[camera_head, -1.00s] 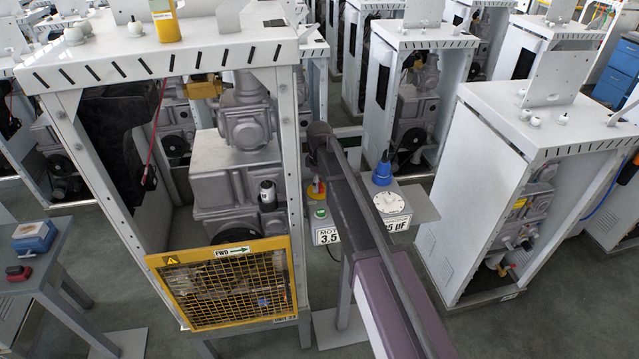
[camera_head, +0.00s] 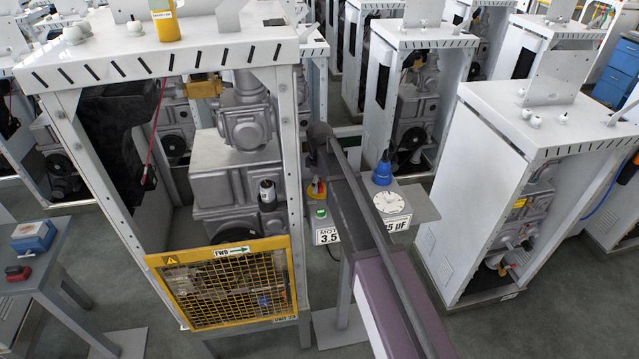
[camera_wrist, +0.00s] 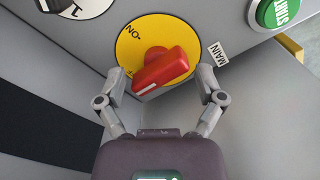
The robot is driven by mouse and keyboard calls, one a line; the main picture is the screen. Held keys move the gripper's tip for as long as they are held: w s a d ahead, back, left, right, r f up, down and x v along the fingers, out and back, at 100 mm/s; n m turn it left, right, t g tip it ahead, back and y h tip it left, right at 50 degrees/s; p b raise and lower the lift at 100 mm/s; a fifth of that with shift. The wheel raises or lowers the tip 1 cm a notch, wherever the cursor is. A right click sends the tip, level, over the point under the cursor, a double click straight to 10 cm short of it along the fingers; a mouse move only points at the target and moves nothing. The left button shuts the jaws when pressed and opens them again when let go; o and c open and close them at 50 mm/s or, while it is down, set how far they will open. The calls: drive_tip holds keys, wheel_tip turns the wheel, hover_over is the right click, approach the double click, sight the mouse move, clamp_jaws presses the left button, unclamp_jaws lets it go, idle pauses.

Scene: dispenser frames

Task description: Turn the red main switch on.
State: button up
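The red main switch (camera_wrist: 162,72) is a red rotary handle on a round yellow plate (camera_wrist: 160,32) in the wrist view. The handle lies slantwise, its near end toward the lower left. An ON mark is at the plate's upper left, apart from the handle. A MAIN label (camera_wrist: 217,54) is to its right. My gripper (camera_wrist: 160,79) is open, with one finger on each side of the handle; contact is not clear. In the head view the yellow plate (camera_head: 316,189) shows small beside my arm, and my gripper's fingers are hidden.
A green START button (camera_wrist: 278,10) is at the upper right of the wrist view, and a black knob (camera_wrist: 55,4) at the upper left. A blue part (camera_head: 382,172) and white dial (camera_head: 390,203) stand right of my arm. A cabinet frame (camera_head: 292,150) is close on the left.

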drive_tip(key=shift+w+r, duration=0.1)
drive_tip(key=shift+r, duration=0.05)
idle(0.5)
wheel_tip(320, 180, up, 14)
drive_tip(key=p, duration=1.4)
drive_tip(key=s+d+f+m+b, duration=0.6)
drive_tip(key=s+d, duration=0.4)
drive_tip(key=s, duration=0.1)
drive_tip(key=s+d+f+m+b, duration=0.6)
drive_tip(key=s+d, duration=0.4)
drive_tip(key=d, duration=0.1)
drive_tip(key=shift+s+d+f, duration=0.15)
drive_tip(key=shift+s+f, duration=0.1)
drive_tip(key=shift+s, duration=0.15)
idle(0.4)
wheel_tip(320, 180, up, 12)
drive_tip(key=n+p, duration=1.2)
drive_tip(key=n, duration=0.7)
hover_over(319, 183)
